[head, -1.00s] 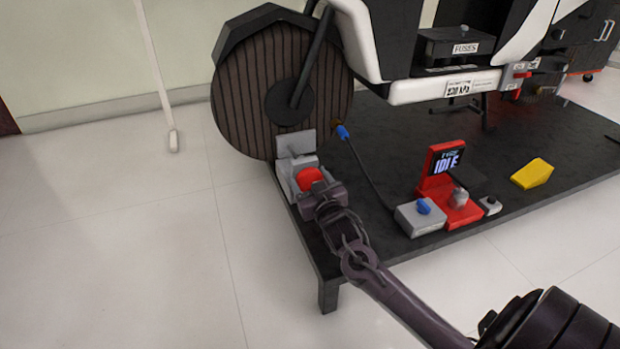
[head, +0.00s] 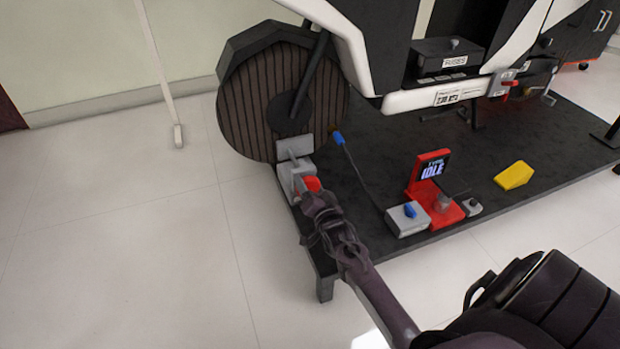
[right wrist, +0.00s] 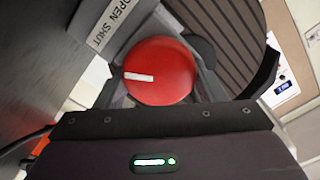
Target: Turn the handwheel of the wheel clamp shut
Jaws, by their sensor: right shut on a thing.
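The wheel clamp (head: 290,172) is a grey block at the near left corner of the black platform, against the dark ribbed wheel (head: 250,110). Its red handwheel (head: 312,184) shows partly behind my right gripper (head: 314,192), which is shut on it. In the right wrist view the round red handwheel (right wrist: 165,85) fills the middle, with a dark finger at either side. Its white mark points left in the picture. A grey plate (right wrist: 112,22) beside it reads OPEN and SHUT. My left gripper is not in view.
A red stand with an IDLE screen (head: 432,168), a grey box with a blue knob (head: 408,219) and a yellow wedge (head: 514,175) stand on the platform (head: 370,170). A blue-tipped cable (head: 338,138) hangs near the clamp.

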